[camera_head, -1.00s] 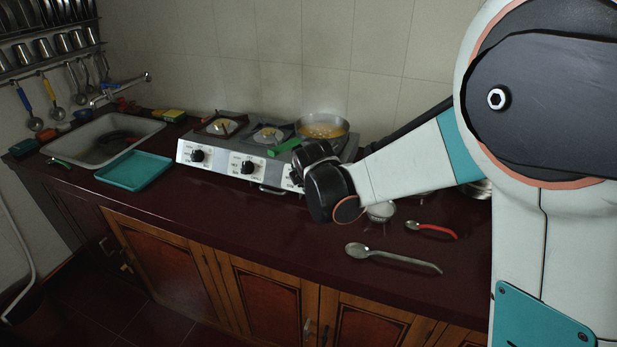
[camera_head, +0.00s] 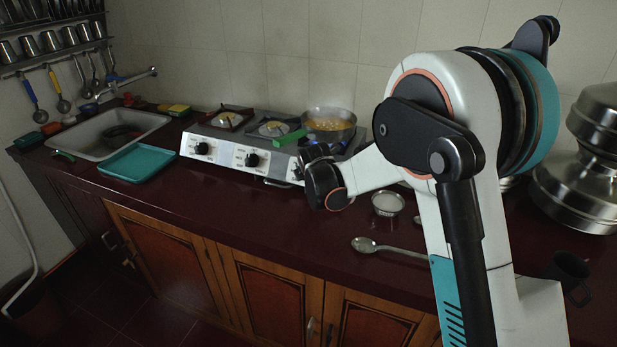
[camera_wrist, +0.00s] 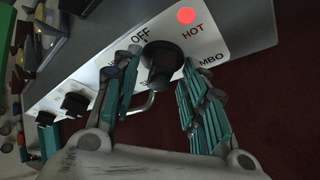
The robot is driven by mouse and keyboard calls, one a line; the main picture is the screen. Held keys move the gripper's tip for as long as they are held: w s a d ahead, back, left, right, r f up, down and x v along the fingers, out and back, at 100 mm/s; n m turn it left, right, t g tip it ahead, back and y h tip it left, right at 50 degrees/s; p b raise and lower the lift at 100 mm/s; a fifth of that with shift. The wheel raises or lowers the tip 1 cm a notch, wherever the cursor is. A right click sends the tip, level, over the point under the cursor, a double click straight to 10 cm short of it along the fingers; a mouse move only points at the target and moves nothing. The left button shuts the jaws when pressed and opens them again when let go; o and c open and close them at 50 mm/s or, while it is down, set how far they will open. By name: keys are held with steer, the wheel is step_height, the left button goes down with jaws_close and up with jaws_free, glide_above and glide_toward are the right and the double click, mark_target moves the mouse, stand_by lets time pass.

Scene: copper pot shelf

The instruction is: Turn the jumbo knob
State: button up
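The jumbo knob (camera_wrist: 160,66) is a black knob on the stove's white front panel, with "OFF" above it and a partly hidden label ending in "MBO" beside it. In the wrist view my gripper (camera_wrist: 162,68) is open, with its teal fingers on either side of the knob. I cannot tell whether either finger touches it. In the head view my gripper (camera_head: 308,165) is at the right end of the stove (camera_head: 224,153) and hides this knob.
A lit red "HOT" light (camera_wrist: 186,15) sits near the knob. A pan (camera_head: 328,125) with a green handle is on the right burner. A bowl (camera_head: 387,203) and a spoon (camera_head: 390,248) lie on the counter to the right. A teal tray (camera_head: 137,163) is left of the stove.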

steer(key=shift+s+r, duration=0.1)
jaws_close()
